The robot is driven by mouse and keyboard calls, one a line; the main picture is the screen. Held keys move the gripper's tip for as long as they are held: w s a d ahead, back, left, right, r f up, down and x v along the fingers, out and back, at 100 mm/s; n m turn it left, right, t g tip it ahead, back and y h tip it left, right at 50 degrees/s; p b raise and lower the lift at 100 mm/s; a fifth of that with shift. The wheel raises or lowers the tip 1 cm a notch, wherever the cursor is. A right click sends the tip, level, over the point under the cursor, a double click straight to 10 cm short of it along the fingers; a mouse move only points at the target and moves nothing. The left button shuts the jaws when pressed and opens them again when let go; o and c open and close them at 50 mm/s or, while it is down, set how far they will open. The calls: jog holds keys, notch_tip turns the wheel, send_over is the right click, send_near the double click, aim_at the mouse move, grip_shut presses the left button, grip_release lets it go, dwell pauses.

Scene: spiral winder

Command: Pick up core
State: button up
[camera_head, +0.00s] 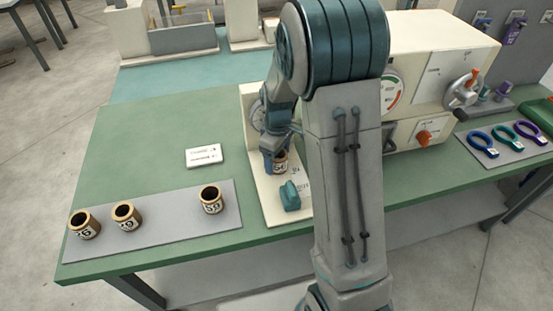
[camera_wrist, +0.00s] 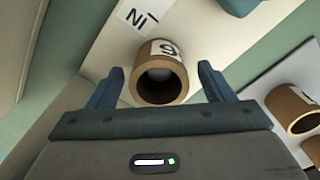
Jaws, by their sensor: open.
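A brown, ring-shaped core (camera_head: 281,167) with a white number label stands on the cream base plate (camera_head: 269,203) of the winder. In the wrist view the core (camera_wrist: 158,98) sits between the two blue fingers of my gripper (camera_wrist: 157,84), with a gap on both sides. My gripper (camera_head: 274,158) is open and empty at the core in the head view, partly covering it. Three more cores stand on a grey mat (camera_head: 160,220) at left: one at the left end (camera_head: 84,226), one beside it (camera_head: 125,217), and one toward the right (camera_head: 212,201).
A teal block (camera_head: 289,196) sits on the base plate just in front of the core. A white label card (camera_head: 204,155) lies on the green table (camera_head: 135,160). The cream winder housing (camera_head: 440,60) stands to the right, behind my arm. Coloured rings (camera_head: 504,135) lie at far right.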

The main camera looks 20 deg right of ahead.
jog(key=shift+f, duration=0.9)
jog(key=shift+c, duration=0.3)
jog(key=c, duration=1)
jog(key=shift+r, duration=0.1)
